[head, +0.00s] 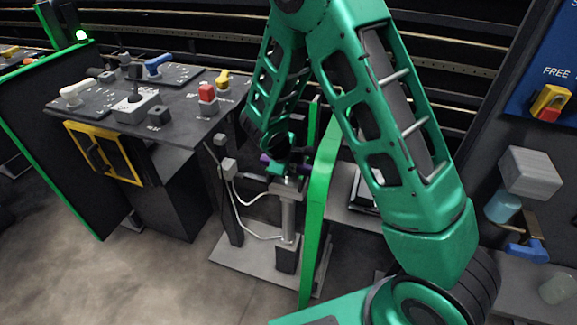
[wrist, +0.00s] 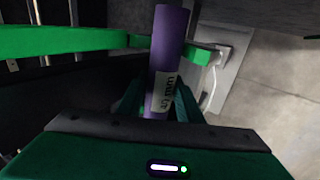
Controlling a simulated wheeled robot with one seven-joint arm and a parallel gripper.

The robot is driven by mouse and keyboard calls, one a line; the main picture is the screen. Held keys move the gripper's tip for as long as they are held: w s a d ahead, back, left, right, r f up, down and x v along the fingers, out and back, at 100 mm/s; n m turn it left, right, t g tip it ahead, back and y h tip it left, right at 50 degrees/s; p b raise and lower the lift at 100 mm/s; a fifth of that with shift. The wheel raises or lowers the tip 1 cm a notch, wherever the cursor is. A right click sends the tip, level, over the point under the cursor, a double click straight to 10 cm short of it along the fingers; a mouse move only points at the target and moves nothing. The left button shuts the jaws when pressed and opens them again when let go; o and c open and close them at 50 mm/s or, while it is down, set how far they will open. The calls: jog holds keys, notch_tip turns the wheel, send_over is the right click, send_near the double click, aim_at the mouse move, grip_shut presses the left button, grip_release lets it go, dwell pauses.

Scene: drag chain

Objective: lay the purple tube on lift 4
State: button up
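The purple tube (wrist: 170,45) has a pale printed label and runs up the middle of the wrist view. The fingers of my gripper (wrist: 163,105) lie along both sides of its near part and appear shut on it. In the head view, my gripper (head: 287,168) is low at the centre, and a bit of the purple tube (head: 265,158) shows at its left. Just below stands a grey lift post (head: 288,215) with a small flat top. I cannot read a number on it, nor tell whether the tube touches its top. My arm hides part of this area.
A green upright panel (head: 318,215) stands close to the right of the lift. A dark control desk (head: 185,112) with levers and a red button is at the left. White cables (head: 245,205) run beside the post. A shelf with small objects is at the right.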

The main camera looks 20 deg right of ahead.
jog(key=o, duration=0.4)
jog(key=shift+c, duration=0.2)
jog(key=shift+r, duration=0.1)
jog(key=shift+w+r, duration=0.15)
jog(key=v, duration=1)
jog(key=shift+s, duration=0.35)
jog(key=shift+a, duration=0.15)
jog(key=x, duration=0.9)
jog(key=shift+w, duration=0.1)
